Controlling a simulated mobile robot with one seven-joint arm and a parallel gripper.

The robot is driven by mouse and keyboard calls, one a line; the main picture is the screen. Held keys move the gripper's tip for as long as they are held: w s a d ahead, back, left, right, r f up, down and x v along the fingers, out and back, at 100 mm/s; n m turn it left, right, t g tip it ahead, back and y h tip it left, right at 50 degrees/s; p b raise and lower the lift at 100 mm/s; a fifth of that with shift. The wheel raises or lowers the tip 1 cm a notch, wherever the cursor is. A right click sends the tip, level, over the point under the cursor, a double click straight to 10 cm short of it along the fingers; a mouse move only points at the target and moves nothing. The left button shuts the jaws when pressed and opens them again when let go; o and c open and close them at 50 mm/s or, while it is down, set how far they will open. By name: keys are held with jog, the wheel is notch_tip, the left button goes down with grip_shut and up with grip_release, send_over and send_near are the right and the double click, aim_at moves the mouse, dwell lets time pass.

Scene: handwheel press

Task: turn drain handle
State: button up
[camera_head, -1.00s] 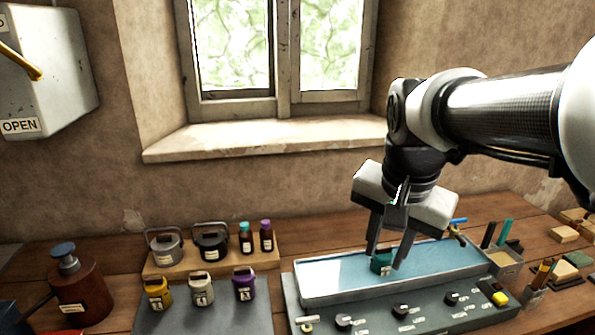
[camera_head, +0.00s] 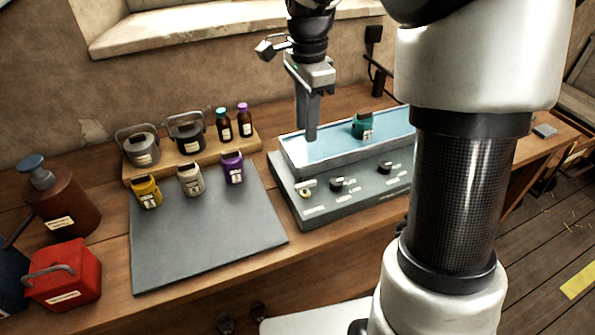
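A small pale T-shaped handle with a brass-coloured part (camera_head: 306,189) sits at the left front of the grey control panel (camera_head: 290,197). It may be the drain handle; its label is too small to read. My gripper (camera_head: 311,132) points down over the left part of the shallow blue-lined basin (camera_head: 334,147), behind and above the handle and apart from it. I see the gripper edge-on, so its finger gap is hidden. A teal container (camera_head: 363,124) is in the basin, right of the gripper and apart from it.
Black knobs (camera_head: 337,184) line the panel right of the handle. My arm hides the panel's right end. A grey mat (camera_head: 200,235) with small jars lies to the left. Bottles and pots stand on a wooden rack (camera_head: 207,155) behind it.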

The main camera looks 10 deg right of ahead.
aim_at(305, 183)
notch_tip(305, 183, down, 17)
jog(key=shift+r+b, duration=0.1)
jog(key=shift+b, duration=0.45)
grip_shut()
